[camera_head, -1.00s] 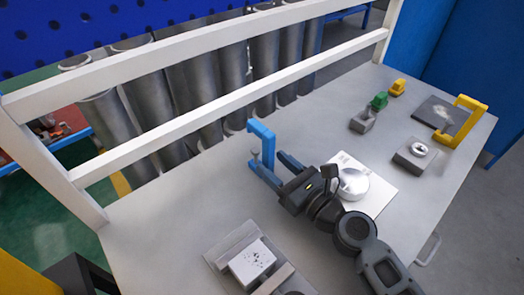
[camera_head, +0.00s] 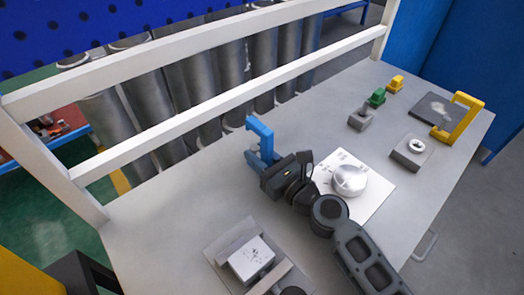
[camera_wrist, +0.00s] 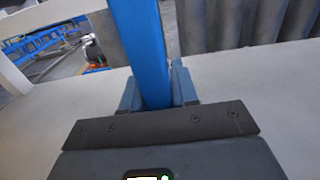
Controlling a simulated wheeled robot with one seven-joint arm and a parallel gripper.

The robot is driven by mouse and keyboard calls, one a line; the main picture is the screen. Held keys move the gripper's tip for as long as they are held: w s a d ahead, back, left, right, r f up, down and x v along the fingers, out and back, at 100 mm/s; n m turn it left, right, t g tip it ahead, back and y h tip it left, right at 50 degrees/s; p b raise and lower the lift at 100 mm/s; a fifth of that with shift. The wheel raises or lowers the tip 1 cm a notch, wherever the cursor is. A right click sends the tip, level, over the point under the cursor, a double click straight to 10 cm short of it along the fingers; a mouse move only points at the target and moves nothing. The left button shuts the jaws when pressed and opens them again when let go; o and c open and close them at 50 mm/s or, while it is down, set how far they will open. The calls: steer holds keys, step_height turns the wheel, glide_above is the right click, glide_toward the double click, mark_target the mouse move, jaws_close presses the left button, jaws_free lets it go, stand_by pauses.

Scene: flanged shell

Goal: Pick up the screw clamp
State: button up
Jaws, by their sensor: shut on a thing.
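The blue screw clamp (camera_head: 262,139) stands upright near the back edge of the table, left of the white sheet. My gripper (camera_head: 267,164) reaches it from the front right and is shut on it. In the wrist view the clamp's blue bar (camera_wrist: 139,45) rises between my two blue-grey fingers (camera_wrist: 157,88), one on each side. The lower part of the clamp is hidden behind the gripper, so I cannot tell whether it touches the table.
A round metal part (camera_head: 349,180) lies on a white sheet (camera_head: 374,197) right of my gripper. A grey fixture with a white block (camera_head: 251,259) is at the front. A yellow clamp (camera_head: 463,115), grey block (camera_head: 412,152) and small green part (camera_head: 377,96) stand right. A white rail (camera_head: 215,121) runs behind.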

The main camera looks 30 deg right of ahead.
jaws_close()
steer(key=shift+r, duration=0.1)
steer(key=shift+r+p, duration=0.6)
steer(key=shift+r, duration=0.1)
step_height(320, 180, up, 4)
steer(key=shift+d+f+p, duration=0.1)
steer(key=shift+f+p, duration=0.15)
steer(key=shift+p, duration=1)
steer(key=s+d+r, duration=0.1)
steer(key=d+r, duration=0.5)
steer(key=d, duration=0.5)
steer(key=shift+s+d, duration=0.15)
steer(key=shift+s, duration=0.15)
